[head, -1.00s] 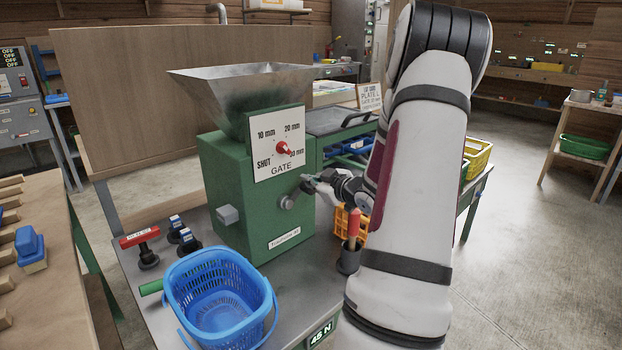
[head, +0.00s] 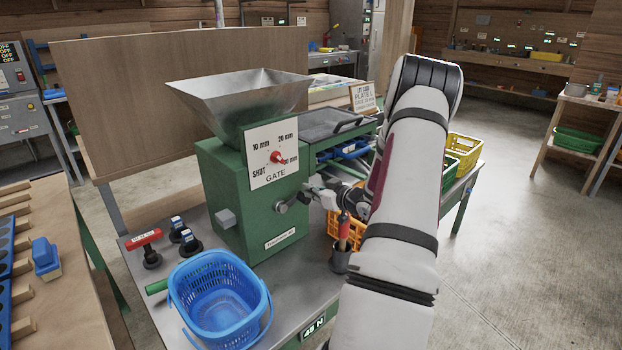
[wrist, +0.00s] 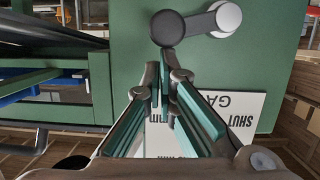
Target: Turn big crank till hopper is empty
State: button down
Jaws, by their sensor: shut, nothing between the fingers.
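The green machine (head: 215,190) stands on the metal bench with a flared metal hopper (head: 235,95) on top. From this angle I cannot tell what is in the hopper. A small grey crank (head: 281,207) sits low on its front, below the gate dial (head: 277,157). In the wrist view the crank's dark knob (wrist: 167,28) lies just beyond my fingertips. My gripper (wrist: 168,65) is shut and empty, close to the knob; contact cannot be told. In the head view my gripper (head: 311,193) is small, to the right of the crank.
A blue basket (head: 219,300) sits on the bench in front of the machine. A red-handled tool in a dark cup (head: 340,260) and an orange crate (head: 345,231) are near my arm. A red T-handle (head: 145,240) and two blue-topped knobs stand left. Open floor lies right.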

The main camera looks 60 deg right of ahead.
jog(key=shift+s+d+f+m+t+y+p, duration=0.1)
jog(key=shift+d+f+m+y+p, duration=0.25)
jog(key=shift+f+m+p, duration=0.4)
jog(key=shift+s+d+f+m+t+y+p, duration=0.1)
jog(key=shift+d+f+m+y+p, duration=0.25)
jog(key=shift+f+m+p, duration=0.45)
jog(key=shift+d+f+m+t+y+p, duration=0.1)
jog(key=shift+d+f+m+y+p, duration=0.25)
jog(key=shift+f+m+p, duration=0.45)
jog(key=shift+r, duration=0.2)
